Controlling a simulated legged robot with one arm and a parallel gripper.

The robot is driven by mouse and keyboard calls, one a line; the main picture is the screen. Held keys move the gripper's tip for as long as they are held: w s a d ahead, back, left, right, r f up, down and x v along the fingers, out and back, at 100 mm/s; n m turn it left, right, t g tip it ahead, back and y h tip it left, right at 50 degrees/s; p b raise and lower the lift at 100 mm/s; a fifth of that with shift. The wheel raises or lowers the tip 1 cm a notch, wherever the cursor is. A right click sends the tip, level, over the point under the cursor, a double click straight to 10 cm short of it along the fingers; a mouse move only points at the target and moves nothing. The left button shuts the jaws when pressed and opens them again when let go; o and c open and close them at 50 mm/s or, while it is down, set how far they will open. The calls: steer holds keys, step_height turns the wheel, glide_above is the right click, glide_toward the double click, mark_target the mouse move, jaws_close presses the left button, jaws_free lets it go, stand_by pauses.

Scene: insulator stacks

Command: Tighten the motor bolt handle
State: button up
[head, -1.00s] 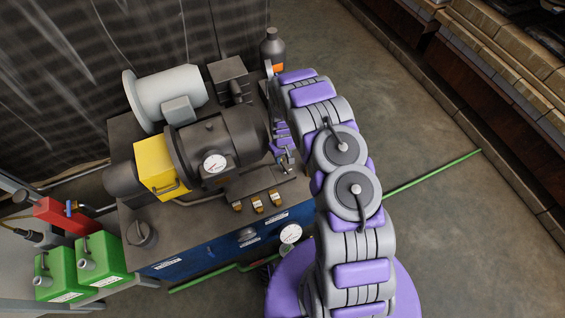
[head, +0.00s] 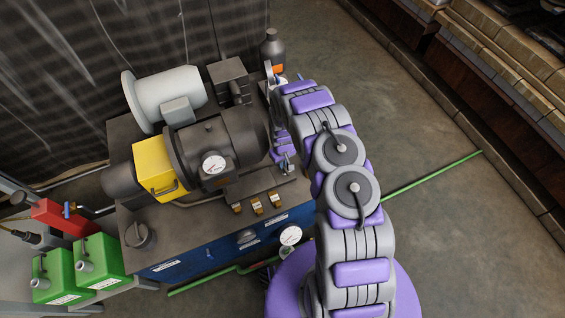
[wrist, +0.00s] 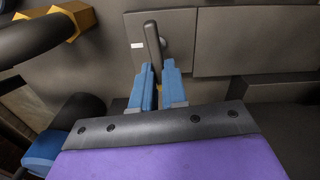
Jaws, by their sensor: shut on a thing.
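That lower part is hidden between the fingers. In the head view my gripper (head: 286,160) is at the right side of the dark motor (head: 228,138), by the mount on the bench top. The handle is too small and covered to make out clearly there.
A yellow box (head: 155,165) and a pale grey cylinder (head: 170,93) stand by the motor. A dark bottle (head: 272,48) stands behind my wrist. Several brass fittings line the bench front. Green cans (head: 100,259) are at left.

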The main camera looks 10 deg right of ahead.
jaws_close()
steer(key=m+b, duration=0.1)
steer(key=m, duration=0.2)
steer(key=shift+d, duration=0.2)
steer(key=m, duration=0.2)
steer(key=shift+d+m+b, duration=0.15)
steer(key=shift+m+b, duration=0.15)
steer(key=shift+m, duration=0.1)
steer(key=m, duration=0.6)
steer(key=shift+s+d, duration=0.2)
steer(key=shift+d, duration=0.2)
steer(key=m, duration=0.3)
steer(key=shift+s+d+m, duration=0.15)
steer(key=shift+m, duration=0.25)
steer(key=shift+s+m, duration=0.15)
steer(key=shift+m, duration=1.55)
